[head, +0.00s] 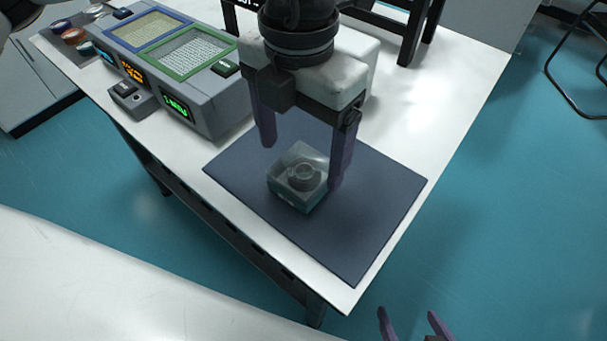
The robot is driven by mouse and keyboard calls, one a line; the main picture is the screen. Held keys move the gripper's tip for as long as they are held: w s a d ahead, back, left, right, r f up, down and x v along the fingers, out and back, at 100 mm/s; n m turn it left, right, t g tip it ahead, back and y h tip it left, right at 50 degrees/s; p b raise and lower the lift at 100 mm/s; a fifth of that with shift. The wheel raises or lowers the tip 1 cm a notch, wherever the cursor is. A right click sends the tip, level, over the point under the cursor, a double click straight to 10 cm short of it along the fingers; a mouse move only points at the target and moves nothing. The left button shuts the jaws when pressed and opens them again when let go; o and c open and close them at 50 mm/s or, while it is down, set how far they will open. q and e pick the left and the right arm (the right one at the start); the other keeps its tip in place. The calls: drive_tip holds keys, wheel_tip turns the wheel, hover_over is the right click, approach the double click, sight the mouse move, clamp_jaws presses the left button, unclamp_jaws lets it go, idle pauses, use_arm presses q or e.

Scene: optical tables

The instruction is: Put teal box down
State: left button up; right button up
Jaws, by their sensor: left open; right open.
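The teal box (297,191) rests on the dark blue mat (375,195), near the mat's middle. It has a clear upper part, and a grey round piece shows inside. My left gripper (301,164) is open above the box, one finger on each side. Its right finger looks close to the box's right side; I cannot tell whether it touches. My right gripper (407,313) is open and empty at the bottom edge, over the floor in front of the table.
A grey device (205,105) with green and blue framed trays and lit displays stands left of the mat on the white table (440,105). A small grey switch box (133,100) is in front of it. A black stand is behind. The table right of the mat is clear.

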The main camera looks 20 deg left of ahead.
sight(302, 167)
use_arm(q)
wheel_tip(302, 167, down, 5)
drive_tip(key=shift+w+f, duration=0.1)
idle(0.3)
drive_tip(key=c, duration=1.2)
drive_tip(key=shift+o, duration=0.2)
